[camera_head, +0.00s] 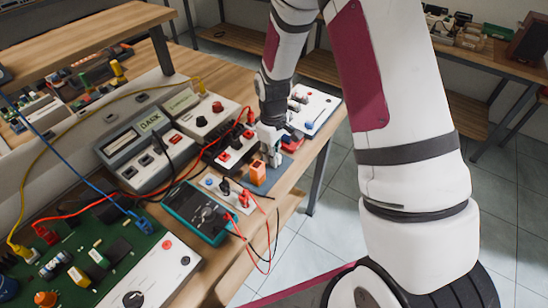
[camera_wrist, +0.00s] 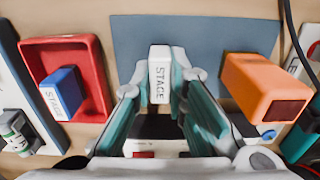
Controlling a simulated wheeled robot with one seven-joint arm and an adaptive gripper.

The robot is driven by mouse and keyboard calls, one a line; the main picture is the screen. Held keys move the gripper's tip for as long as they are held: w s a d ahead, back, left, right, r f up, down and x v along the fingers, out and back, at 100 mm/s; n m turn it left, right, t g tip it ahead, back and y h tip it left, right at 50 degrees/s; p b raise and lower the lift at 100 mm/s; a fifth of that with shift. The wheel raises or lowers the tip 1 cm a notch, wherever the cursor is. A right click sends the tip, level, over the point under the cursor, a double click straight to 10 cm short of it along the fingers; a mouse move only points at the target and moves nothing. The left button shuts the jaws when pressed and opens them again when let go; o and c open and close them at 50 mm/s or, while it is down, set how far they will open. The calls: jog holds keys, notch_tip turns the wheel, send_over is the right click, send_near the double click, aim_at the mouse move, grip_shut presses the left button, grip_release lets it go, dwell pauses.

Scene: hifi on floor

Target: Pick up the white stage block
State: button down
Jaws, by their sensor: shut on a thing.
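The white stage block (camera_wrist: 159,66) is marked STAGE and stands between my fingertips in the wrist view. My gripper (camera_wrist: 159,82) is shut on it, with a finger against each side. The block shows against a blue-grey mat (camera_wrist: 216,32); I cannot tell whether it touches the mat. In the head view my gripper (camera_head: 270,150) is low over the bench at its right edge, and the white block cannot be clearly made out there.
An orange block (camera_wrist: 262,84) lies right of my gripper on the mat. A red tray (camera_wrist: 66,48) with a blue STAGE block (camera_wrist: 62,92) is on the left. Teal meter (camera_head: 204,212), red leads and instruments crowd the bench.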

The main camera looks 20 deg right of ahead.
jog(key=shift+r, duration=0.85)
jog(key=shift+s+r, duration=0.15)
jog(key=shift+r, duration=0.35)
jog(key=shift+s+r, duration=0.15)
jog(key=shift+r, duration=0.35)
jog(key=s+d+r, duration=0.1)
jog(key=s, duration=1.4)
jog(key=shift+s+d+r, duration=0.15)
jog(key=shift+s+d, duration=0.05)
jog(key=shift+d, duration=0.1)
jog(key=c, duration=2.2)
grip_release()
jog(key=shift+c, duration=0.2)
grip_shut()
jog(key=shift+r, duration=0.15)
